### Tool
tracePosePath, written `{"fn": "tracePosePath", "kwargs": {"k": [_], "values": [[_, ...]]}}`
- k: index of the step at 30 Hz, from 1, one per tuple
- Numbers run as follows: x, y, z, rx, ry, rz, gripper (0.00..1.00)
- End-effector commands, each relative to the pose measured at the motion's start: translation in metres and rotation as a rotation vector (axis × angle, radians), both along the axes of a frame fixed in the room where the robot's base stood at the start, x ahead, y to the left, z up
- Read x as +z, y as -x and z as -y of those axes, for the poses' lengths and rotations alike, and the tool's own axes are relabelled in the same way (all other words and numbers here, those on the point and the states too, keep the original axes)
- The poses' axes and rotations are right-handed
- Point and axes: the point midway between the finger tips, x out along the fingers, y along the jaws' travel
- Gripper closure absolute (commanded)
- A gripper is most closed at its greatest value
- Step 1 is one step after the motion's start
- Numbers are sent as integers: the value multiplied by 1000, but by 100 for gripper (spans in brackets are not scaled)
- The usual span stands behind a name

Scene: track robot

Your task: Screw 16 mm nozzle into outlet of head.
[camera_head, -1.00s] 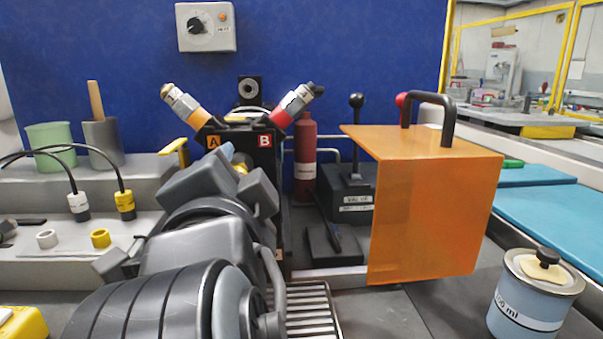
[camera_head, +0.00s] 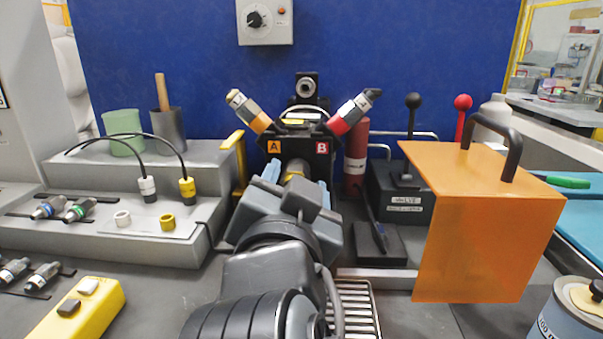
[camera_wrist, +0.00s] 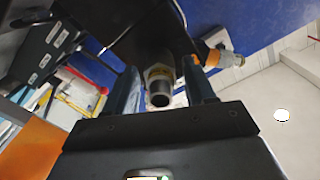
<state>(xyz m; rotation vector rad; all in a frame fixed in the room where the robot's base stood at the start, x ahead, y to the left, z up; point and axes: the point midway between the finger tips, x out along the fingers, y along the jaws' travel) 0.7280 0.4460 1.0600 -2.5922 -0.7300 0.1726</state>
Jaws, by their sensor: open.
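The black head (camera_head: 300,150) with labels A and B stands at the back centre, an orange-banded fitting (camera_head: 245,110) and a red-banded fitting (camera_head: 355,110) angling up from it. A nozzle (camera_wrist: 160,88) with a pale hex collar and a dark round bore hangs at the head's underside in the wrist view; its brass-coloured part (camera_head: 294,169) shows below the head in the head view. My gripper (camera_wrist: 162,80) is open, one finger on each side of the nozzle, with gaps visible. My gripper (camera_head: 296,182) also shows in the head view. The thread joint is too small to judge.
An orange guard (camera_head: 480,235) stands to the right, beside a valve box (camera_head: 400,195) with a black lever. A grey stepped block (camera_head: 150,245) at left bears cabled plugs, two rings (camera_head: 167,222) and several fittings. A yellow button box (camera_head: 75,310) lies front left.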

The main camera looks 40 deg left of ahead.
Motion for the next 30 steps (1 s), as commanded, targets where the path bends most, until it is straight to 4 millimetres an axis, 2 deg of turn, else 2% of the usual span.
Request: {"fn": "tracePosePath", "kwargs": {"k": [19,30], "values": [[2,0,1,0,345,211,46],[0,0,0,0,382,235,46]]}}
